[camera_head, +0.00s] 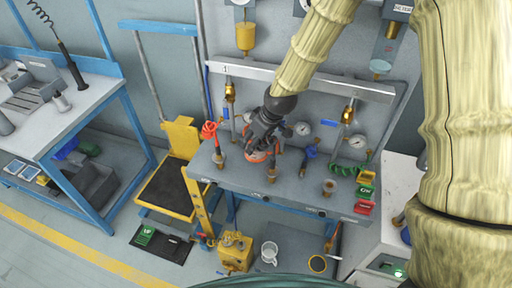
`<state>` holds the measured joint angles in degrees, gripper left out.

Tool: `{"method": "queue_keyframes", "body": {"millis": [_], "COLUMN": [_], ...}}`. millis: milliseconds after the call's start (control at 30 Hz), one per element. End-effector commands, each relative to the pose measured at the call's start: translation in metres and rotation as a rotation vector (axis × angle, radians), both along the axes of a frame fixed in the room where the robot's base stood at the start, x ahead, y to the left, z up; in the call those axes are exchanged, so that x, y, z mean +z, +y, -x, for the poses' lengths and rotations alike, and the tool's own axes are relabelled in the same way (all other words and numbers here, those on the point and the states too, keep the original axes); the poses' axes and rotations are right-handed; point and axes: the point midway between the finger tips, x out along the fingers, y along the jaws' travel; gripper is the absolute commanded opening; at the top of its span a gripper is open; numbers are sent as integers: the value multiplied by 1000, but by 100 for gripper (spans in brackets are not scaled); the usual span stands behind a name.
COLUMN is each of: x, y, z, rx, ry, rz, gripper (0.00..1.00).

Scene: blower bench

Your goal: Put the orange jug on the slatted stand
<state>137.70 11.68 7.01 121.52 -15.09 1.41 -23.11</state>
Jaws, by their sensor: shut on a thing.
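My gripper (261,143) is dark and points down over the grey bench (295,190). It is shut on an orange object, seemingly the orange jug (257,157), mostly hidden behind the fingers. Only a small orange part shows at the fingertips. I cannot tell whether it touches the bench top or hangs just above it. I cannot clearly make out a slatted stand in this view.
Brass fittings, gauges (302,129), blue valve handles (310,152) and a green coil (348,170) crowd the bench. A red coil (209,130) is left of my gripper. A yellow cart (172,190) stands left. A white mug (269,252) is below the bench.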

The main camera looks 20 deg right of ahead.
Motion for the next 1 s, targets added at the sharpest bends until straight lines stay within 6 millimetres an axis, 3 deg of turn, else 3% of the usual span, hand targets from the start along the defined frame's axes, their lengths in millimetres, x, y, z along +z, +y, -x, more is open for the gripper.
{"method": "queue_keyframes", "body": {"millis": [367, 600, 1000], "x": [-20, -44, -51], "y": [0, 0, -2], "z": [0, 1, -3], "rx": [0, 0, 0], "ry": [0, 1, -1], "rz": [0, 0, 0], "gripper": [39, 39, 39]}}
